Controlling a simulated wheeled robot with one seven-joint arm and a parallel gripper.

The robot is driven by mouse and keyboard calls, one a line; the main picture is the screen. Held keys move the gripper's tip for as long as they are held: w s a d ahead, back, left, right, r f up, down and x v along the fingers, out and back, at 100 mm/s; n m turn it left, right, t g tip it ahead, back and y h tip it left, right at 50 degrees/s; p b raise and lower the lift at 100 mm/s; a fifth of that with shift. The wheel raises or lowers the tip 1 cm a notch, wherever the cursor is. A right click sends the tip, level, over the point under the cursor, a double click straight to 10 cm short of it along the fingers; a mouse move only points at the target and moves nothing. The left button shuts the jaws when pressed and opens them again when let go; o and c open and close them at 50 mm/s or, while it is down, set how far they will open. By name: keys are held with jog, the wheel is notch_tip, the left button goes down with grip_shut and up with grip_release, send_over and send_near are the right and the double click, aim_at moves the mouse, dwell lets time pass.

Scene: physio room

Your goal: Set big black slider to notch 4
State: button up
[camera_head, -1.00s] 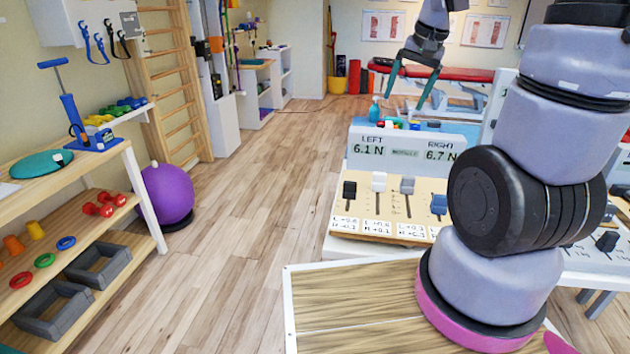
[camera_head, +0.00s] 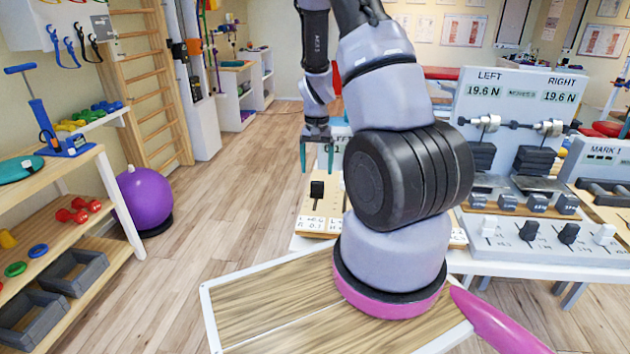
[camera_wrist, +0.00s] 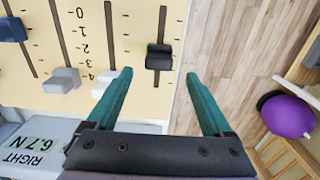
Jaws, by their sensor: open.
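The black slider (camera_head: 316,190) stands at the left end of the pale slider panel (camera_head: 307,217). In the wrist view the black slider (camera_wrist: 159,57) sits in a dark straight slot, toward the gripper end of its travel. Tick marks run beside the slot, but I cannot read which notch it is at. My arm hides much of the panel in the head view.
In the wrist view, a white slider (camera_wrist: 103,83) is partly behind the left finger, with grey (camera_wrist: 62,80) and blue (camera_wrist: 10,30) sliders further left. A display box (camera_wrist: 35,145) stands close by. A weight machine (camera_head: 515,105) stands right. Open floor lies left.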

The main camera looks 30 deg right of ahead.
aim_at(317, 182)
notch_tip(317, 182, down, 5)
jog(key=shift+f, duration=0.1)
jog(key=shift+d, duration=0.1)
grip_shut()
